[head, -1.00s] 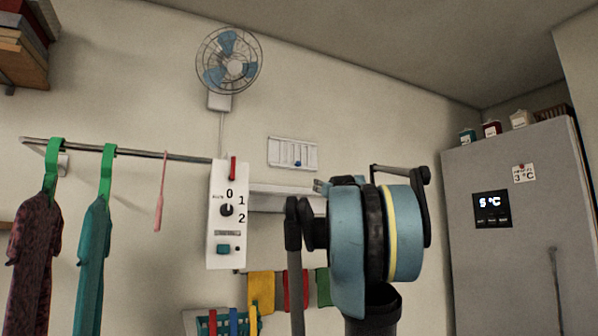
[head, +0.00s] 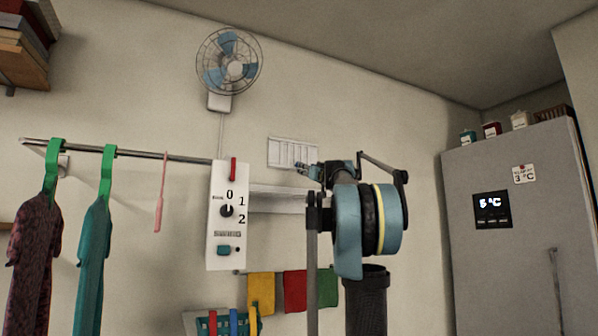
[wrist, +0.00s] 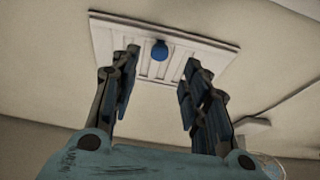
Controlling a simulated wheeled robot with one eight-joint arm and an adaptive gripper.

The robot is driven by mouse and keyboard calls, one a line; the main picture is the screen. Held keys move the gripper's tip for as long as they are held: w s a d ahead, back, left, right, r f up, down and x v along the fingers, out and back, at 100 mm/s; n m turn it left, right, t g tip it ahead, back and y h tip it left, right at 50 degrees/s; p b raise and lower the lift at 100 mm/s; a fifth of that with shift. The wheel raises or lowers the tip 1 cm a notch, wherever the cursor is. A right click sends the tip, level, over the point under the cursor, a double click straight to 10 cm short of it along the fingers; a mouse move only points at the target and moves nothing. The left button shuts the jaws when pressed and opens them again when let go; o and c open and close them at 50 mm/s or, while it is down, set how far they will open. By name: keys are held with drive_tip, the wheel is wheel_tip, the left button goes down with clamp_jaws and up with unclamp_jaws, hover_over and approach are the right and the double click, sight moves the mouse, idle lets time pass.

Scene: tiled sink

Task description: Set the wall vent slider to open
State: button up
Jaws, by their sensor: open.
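The wall vent (head: 285,151) is a white slatted rectangle on the back wall in the head view. It also fills the top of the wrist view (wrist: 205,48), where its blue slider knob (wrist: 159,50) shows near the middle of its length. In the head view the knob is hidden or too small to make out behind my gripper (head: 306,167). My gripper is at the lower right of the vent there. In the wrist view my gripper (wrist: 160,70) is open and empty, with one finger on each side of the knob. I cannot tell whether any finger touches the vent.
A white control box (head: 228,245) and a rail (head: 135,149) with hanging clothes are to the left. A wall fan (head: 229,62) is at upper left. A white ledge (head: 285,200) and coloured cloths (head: 293,291) are below the vent. A grey fridge (head: 520,255) stands right.

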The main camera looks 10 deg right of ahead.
drive_tip(key=x, duration=0.8)
drive_tip(key=shift+w, duration=0.15)
drive_tip(key=shift+c, duration=0.4)
clamp_jaws()
